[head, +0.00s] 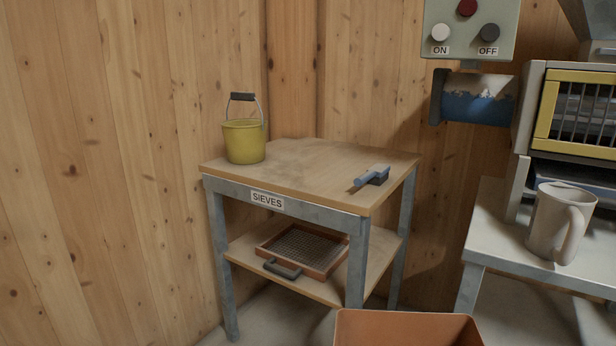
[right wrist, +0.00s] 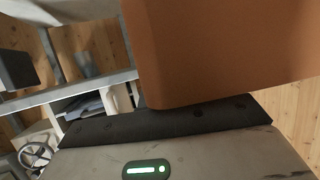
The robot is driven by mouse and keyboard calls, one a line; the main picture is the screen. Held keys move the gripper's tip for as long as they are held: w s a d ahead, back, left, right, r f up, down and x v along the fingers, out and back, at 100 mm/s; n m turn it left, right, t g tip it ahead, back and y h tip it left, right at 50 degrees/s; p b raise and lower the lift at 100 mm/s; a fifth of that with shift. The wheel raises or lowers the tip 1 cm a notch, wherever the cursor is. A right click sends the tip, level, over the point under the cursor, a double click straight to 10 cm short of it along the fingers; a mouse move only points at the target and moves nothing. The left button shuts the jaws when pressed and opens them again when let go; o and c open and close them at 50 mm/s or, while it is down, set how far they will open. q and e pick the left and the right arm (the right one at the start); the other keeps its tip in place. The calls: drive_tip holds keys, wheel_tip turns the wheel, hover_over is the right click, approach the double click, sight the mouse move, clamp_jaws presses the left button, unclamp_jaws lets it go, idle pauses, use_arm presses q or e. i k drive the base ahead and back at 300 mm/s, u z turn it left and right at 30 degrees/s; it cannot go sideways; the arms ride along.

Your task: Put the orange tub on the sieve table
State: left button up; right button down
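The orange tub (head: 408,328) shows at the bottom edge of the head view, in front of the sieve table; its lower part is cut off. The sieve table (head: 310,205) has a wooden top, a grey frame and a SIEVES label. In the right wrist view the orange tub (right wrist: 230,50) is close up and fills the upper right, right against the dark front edge of my right gripper (right wrist: 160,125). The fingertips are hidden, so I cannot tell whether they grip it. My left gripper is in neither view.
On the sieve table stand a yellow bucket (head: 244,141) at the left and a blue-handled brush (head: 371,178) at the right; the top between them is clear. A framed sieve (head: 303,250) lies on the lower shelf. A beige jug (head: 556,225) stands on the grey bench (head: 500,235) at right.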

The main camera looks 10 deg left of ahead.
sight(326, 164)
drive_tip(key=u, duration=0.4)
drive_tip(key=k, duration=0.65)
drive_tip(key=u, duration=1.3)
drive_tip(key=i, duration=0.9)
drive_tip(key=z, duration=0.95)
drive_tip(key=i, duration=0.6)
drive_tip(key=z, duration=0.65)
